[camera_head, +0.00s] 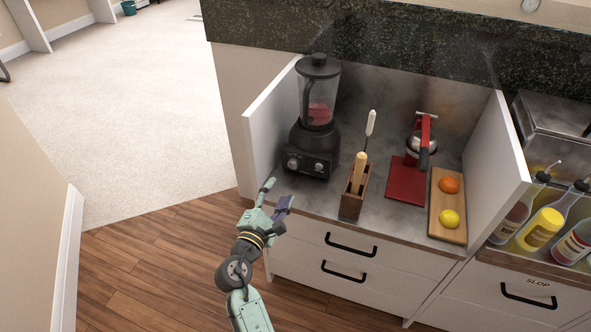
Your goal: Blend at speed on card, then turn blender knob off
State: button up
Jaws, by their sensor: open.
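A black blender (315,125) stands upright at the left end of the grey counter, against the white side panel. Its clear jar (319,95) holds something red, and its lid is on. Two round knobs show on the front of its base, a left knob (293,163) and a right knob (318,167); their settings are too small to read. My gripper (280,194) is in front of and below the blender base, near the counter's front edge. It is open and apart from the knobs. I cannot make out a card with a speed on it.
A wooden block with utensils (355,190) stands right of the blender. Further right are a red press (410,170) and a cutting board (436,222) with an orange and a lemon. White side panels (270,120) bound the counter; floor is clear at left.

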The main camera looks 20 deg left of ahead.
aim_at(292, 166)
jog(key=w+p, duration=0.2)
jog(key=w, duration=0.8)
jog(key=shift+w+d, duration=0.15)
jog(key=shift+c, duration=0.3)
grip_shut()
